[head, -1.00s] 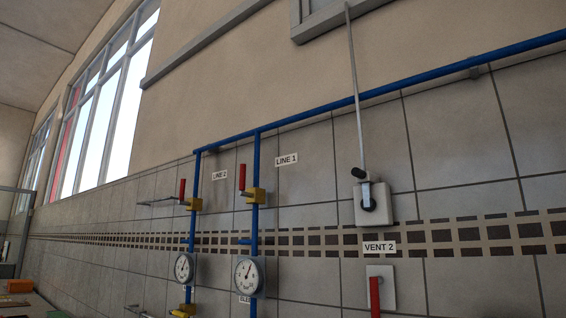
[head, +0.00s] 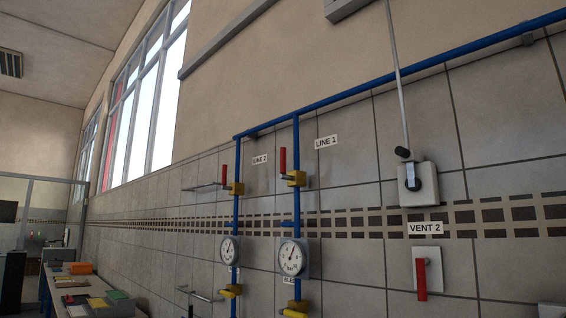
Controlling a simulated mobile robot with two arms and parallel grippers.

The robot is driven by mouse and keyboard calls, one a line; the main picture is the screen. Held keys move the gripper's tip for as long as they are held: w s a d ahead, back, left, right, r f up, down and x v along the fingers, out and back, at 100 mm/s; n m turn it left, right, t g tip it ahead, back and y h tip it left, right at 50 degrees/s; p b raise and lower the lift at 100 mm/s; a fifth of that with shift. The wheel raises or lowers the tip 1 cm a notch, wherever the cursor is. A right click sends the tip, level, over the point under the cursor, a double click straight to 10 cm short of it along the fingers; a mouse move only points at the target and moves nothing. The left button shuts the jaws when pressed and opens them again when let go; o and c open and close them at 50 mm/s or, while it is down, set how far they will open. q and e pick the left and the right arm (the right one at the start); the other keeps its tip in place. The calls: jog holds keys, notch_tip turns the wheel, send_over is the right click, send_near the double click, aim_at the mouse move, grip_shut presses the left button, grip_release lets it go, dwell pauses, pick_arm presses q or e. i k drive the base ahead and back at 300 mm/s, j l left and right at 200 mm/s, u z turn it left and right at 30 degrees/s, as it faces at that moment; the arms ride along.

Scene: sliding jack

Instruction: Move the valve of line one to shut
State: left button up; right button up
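The line one valve has a yellow body (head: 294,179) on the right-hand vertical blue pipe (head: 296,206), left of the LINE 1 label (head: 327,142). Its red handle (head: 283,161) stands upright, roughly along the pipe. A similar valve with a red upright handle (head: 224,174) sits on the left-hand pipe by the LINE 2 label (head: 260,159). Neither of my grippers shows in the head view.
A bench (head: 142,311) with several items stands at the lower left.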

aim_at(283, 160)
jog(key=i+j+z, duration=0.3)
jog(key=i+j, duration=0.35)
jog(key=i+j+z, duration=0.25)
jog(key=i+j, duration=0.4)
jog(key=j, duration=0.15)
